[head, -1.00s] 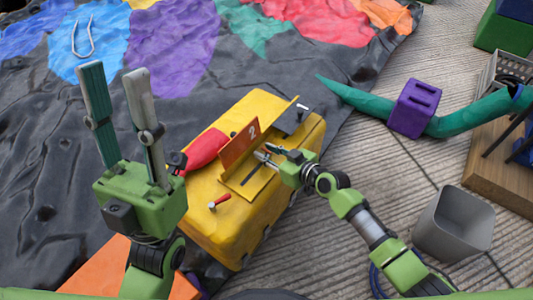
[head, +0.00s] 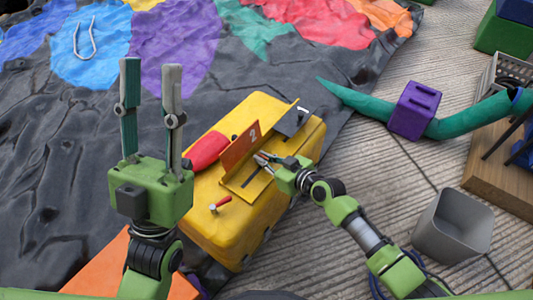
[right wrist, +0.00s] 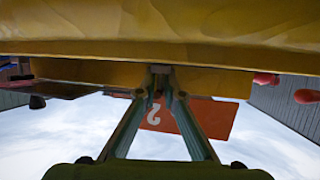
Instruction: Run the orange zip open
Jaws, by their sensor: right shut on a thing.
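The yellow padded block (head: 238,230) carries an upright orange panel marked 2 (head: 239,147), with a yellow strip and a dark slot (head: 252,177) in front of it. My right gripper (head: 262,160) is over this strip, close to the panel. In the right wrist view its fingertips (right wrist: 162,75) are shut on a small grey piece (right wrist: 161,69), apparently the zip's pull, at the yellow edge. The orange panel also shows there (right wrist: 205,118), behind the fingers. The zip's teeth cannot be made out. My left gripper (head: 151,75) is open, empty and raised, left of the block.
A red padded shape (head: 206,150), a small red-handled lever (head: 220,203) and a dark plate with a pale handle (head: 293,121) are on the block. A grey bin (head: 453,226) and a teal tube with a purple block (head: 414,109) lie to the right.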

